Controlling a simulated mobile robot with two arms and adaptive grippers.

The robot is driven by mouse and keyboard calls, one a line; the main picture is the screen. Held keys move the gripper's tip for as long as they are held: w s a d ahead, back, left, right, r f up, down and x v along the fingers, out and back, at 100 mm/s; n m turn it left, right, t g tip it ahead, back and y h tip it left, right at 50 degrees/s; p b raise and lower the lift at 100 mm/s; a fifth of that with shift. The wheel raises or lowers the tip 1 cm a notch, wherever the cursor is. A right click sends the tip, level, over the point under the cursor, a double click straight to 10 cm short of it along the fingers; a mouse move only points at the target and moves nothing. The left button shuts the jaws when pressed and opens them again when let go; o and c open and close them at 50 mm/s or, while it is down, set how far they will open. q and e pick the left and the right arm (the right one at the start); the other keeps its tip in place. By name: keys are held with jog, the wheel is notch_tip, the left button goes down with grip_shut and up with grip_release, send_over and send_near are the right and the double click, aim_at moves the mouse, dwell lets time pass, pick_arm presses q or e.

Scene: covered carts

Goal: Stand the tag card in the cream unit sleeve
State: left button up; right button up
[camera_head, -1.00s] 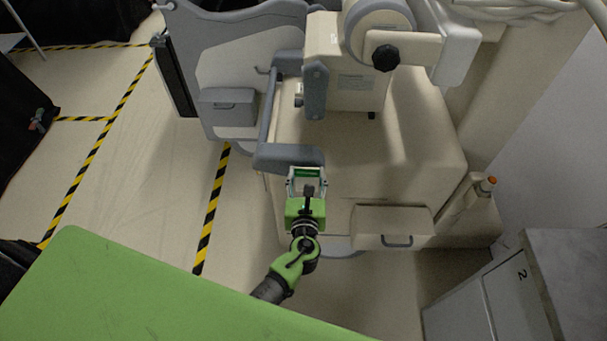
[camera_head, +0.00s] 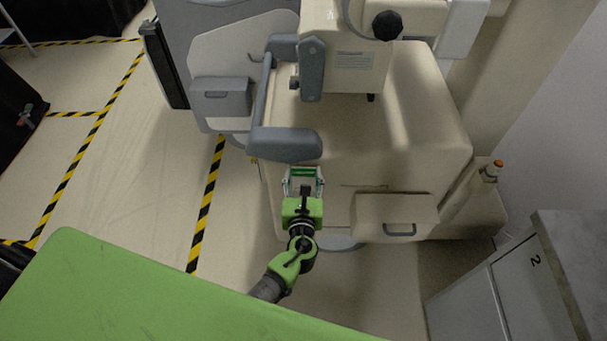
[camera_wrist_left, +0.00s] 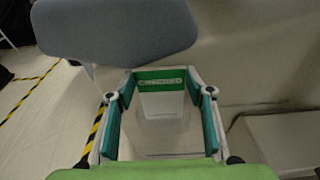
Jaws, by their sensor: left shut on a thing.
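My left gripper (camera_head: 303,184) is shut on the tag card (camera_wrist_left: 160,78), which has a green band with pale print along its top edge. The card's lower part is pale and hard to tell from the cream surface behind it. In the left wrist view the two teal-lined fingers (camera_wrist_left: 160,122) flank the card. The cream unit (camera_head: 400,135) stands just beyond the gripper. I cannot make out the sleeve for certain; a thin dark line shows on the unit right of the gripper. Whether the card touches the unit cannot be told. My right gripper is not in view.
A grey padded armrest (camera_head: 285,145) juts out close above the gripper. A cream drawer box (camera_head: 395,217) sits to its right. A green surface (camera_head: 130,300) covers the near left, and a grey cabinet (camera_head: 500,290) stands at the right. Taped floor (camera_head: 130,170) is open at the left.

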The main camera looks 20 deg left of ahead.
pick_arm(q)
jog(key=o, duration=1.1)
jog(key=shift+c, duration=0.2)
jog(key=v, duration=1.2)
jog(key=shift+f, duration=0.1)
